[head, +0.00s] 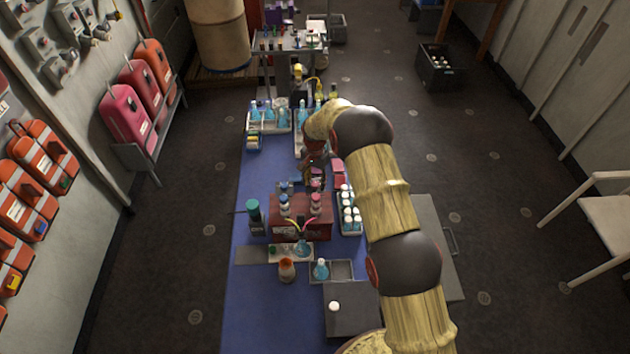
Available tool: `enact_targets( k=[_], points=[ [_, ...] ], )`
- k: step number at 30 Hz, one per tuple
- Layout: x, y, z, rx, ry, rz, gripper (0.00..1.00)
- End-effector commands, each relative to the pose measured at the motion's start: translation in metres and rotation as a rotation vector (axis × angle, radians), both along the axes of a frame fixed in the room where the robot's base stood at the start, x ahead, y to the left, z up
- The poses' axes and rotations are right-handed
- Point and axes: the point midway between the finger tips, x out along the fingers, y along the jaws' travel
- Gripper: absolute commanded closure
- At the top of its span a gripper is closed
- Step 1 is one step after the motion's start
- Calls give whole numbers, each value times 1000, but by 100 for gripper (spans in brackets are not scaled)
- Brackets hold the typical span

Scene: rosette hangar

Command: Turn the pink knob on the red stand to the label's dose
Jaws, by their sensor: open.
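The red stand (291,226) sits on the blue-topped bench, below the middle of the picture. Two dispensers stand on it, the left one with a blue knob (284,198). The right one has the pink knob (316,186). Pale labels (285,231) are on the stand's front, too small to read. My gripper (317,169) is open, over or just behind the pink knob. I cannot tell whether its fingers touch the knob. The knob's pointer and scale are too small to make out. My arm comes in from the lower right.
A rack of white-capped bottles (350,222) stands right of the stand, and a dark green-capped jar (254,214) stands left. In front are a small blue flask (321,269), an orange-capped bottle (286,269) and a dark box (350,312). Blue flasks (268,114) stand behind.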

Motion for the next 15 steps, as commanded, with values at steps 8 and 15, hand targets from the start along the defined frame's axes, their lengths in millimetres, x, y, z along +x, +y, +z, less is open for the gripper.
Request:
enact_targets(
  k=[8, 15],
  points=[
    [0, 0, -2, 0, 0, 0, 58],
    [0, 0, -2, 0, 0, 0, 71]
  ],
)
